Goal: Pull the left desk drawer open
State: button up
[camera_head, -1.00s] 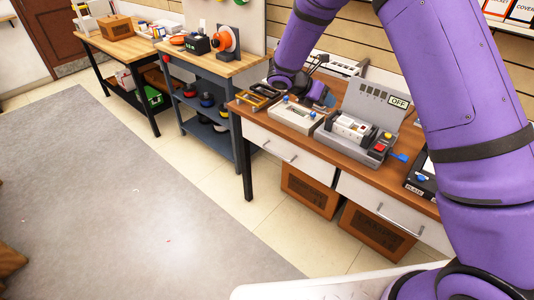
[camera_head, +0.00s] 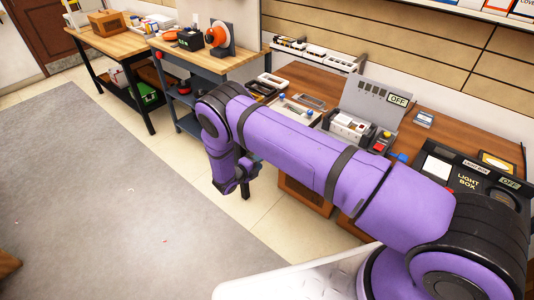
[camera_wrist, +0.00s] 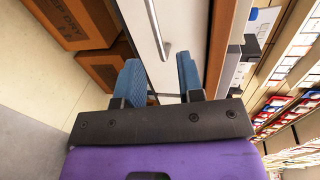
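The desk (camera_head: 440,132) has a brown top and stands to the right in the head view, where my arm hides most of its drawer fronts. In the wrist view a white drawer front (camera_wrist: 132,22), apparently the left one, fills the middle, with a metal bar handle (camera_wrist: 157,30). The drawer looks closed. My gripper (camera_wrist: 158,75) has its two blue fingers apart and nothing between them. It faces the drawer near one end of the handle, apart from it as far as I can tell. In the head view my gripper (camera_head: 240,178) hangs low in front of the desk.
Brown crates (camera_head: 305,192) stand under the desk; they also show in the wrist view (camera_wrist: 75,22). A grey workbench (camera_head: 215,65) is left of the desk. Devices, including a light box (camera_head: 465,180), crowd the desktop. Open grey floor (camera_head: 110,200) lies at left.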

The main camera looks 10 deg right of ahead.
jog(key=x, duration=1)
jog(key=shift+w+d+f, duration=0.1)
jog(key=shift+w+f, duration=0.2)
jog(key=shift+f, duration=0.2)
grip_shut()
